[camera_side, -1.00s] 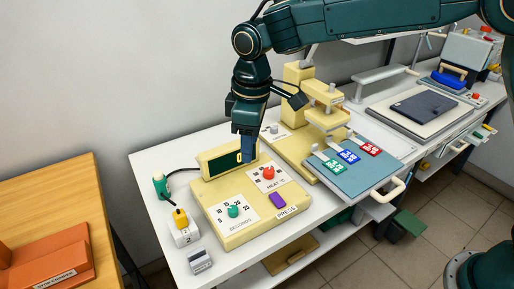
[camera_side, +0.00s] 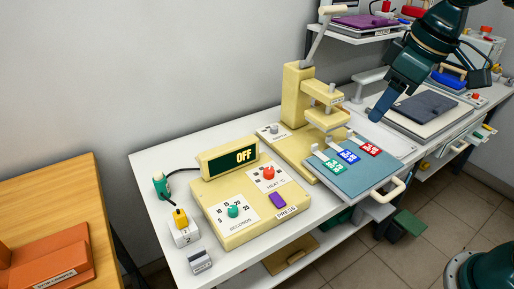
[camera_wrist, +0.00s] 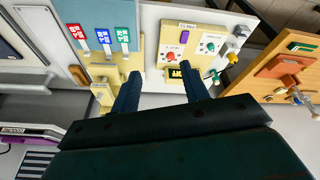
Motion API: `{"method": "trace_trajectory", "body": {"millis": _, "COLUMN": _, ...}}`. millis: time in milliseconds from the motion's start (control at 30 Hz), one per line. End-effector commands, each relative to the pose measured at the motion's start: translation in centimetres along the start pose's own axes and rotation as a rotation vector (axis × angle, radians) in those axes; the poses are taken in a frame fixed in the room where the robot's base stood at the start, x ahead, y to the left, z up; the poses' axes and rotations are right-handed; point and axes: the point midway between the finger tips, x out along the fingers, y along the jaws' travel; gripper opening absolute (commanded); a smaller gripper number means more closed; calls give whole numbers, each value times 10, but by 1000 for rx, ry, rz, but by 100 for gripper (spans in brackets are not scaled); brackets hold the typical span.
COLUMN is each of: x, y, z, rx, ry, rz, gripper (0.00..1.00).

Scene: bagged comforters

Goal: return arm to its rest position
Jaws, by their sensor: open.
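My gripper (camera_side: 378,114) is at the upper right in the side view, dark green with blue fingers. It is above the white bench, near the dark folded cloth, and nothing shows between its fingers. In the wrist view, the two blue fingers of my gripper (camera_wrist: 160,92) are spread apart and empty. The cream control box (camera_side: 243,205) carries a display (camera_side: 230,160) that reads OFF, a red knob, a green knob and a purple button. The cream press (camera_side: 298,95) stands behind it with its lever raised.
A blue-grey plate (camera_side: 355,172) holds red, blue and green tags. A dark folded cloth (camera_side: 424,107) lies on a pale board. A shelf with a purple item (camera_side: 362,21) is at the back. An orange box (camera_side: 50,262) sits on the wooden table (camera_side: 70,185) at left.

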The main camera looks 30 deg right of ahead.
Motion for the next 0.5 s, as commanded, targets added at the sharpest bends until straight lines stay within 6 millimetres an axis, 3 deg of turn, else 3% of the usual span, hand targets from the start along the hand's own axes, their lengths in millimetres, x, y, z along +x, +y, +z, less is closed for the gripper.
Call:
{"method": "trace_trajectory", "body": {"millis": 233, "x": -15, "y": 12, "z": 56, "rx": 123, "ry": 64, "rz": 31, "gripper": 45}}
{"method": "trace_trajectory", "body": {"millis": 500, "x": -16, "y": 15, "z": 111, "rx": 247, "ry": 128, "rz": 61, "gripper": 45}}
